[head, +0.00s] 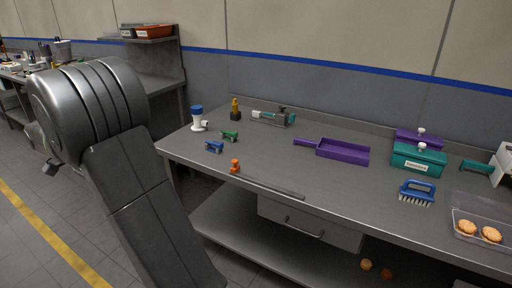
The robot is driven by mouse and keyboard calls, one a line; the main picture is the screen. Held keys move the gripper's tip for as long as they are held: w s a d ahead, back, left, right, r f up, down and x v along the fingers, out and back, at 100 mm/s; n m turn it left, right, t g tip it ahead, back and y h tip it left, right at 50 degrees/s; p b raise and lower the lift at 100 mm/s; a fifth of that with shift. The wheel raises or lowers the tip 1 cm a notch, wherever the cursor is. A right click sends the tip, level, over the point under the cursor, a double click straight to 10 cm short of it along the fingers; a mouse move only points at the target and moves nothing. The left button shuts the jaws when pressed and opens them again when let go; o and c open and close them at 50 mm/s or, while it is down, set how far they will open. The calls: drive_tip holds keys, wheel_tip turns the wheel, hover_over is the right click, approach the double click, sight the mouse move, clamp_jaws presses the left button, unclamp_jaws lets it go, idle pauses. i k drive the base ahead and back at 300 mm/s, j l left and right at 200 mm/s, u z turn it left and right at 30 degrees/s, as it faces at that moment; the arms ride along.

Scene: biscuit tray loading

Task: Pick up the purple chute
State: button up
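The purple chute (342,152) lies on the grey metal workbench (335,180), a little behind its middle. It is a shallow open trough with low walls, and its narrow handle points left. Nothing is seen in it or on it. My arm's thick grey links fill the left of the head view, well apart from the chute. My gripper's fingers do not show, so I cannot see what they hold.
Left on the bench are a white-and-blue device (198,119) and small green and blue clamps. An orange-ended rod (270,187) lies in front of the chute. To its right are lidded boxes (418,159), a blue brush (416,192) and a clear biscuit tray (476,250).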

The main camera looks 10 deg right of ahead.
sight(327, 148)
drive_tip(key=i+z, duration=0.1)
drive_tip(key=z, duration=0.85)
drive_tip(key=i+j+z, duration=0.15)
drive_tip(key=z, duration=0.8)
drive_tip(key=i+j+z, duration=0.15)
drive_tip(key=j+z, duration=0.5)
drive_tip(key=j, duration=0.15)
drive_tip(key=i+j+z, duration=0.1)
drive_tip(key=j+z, duration=0.25)
drive_tip(key=j, duration=0.6)
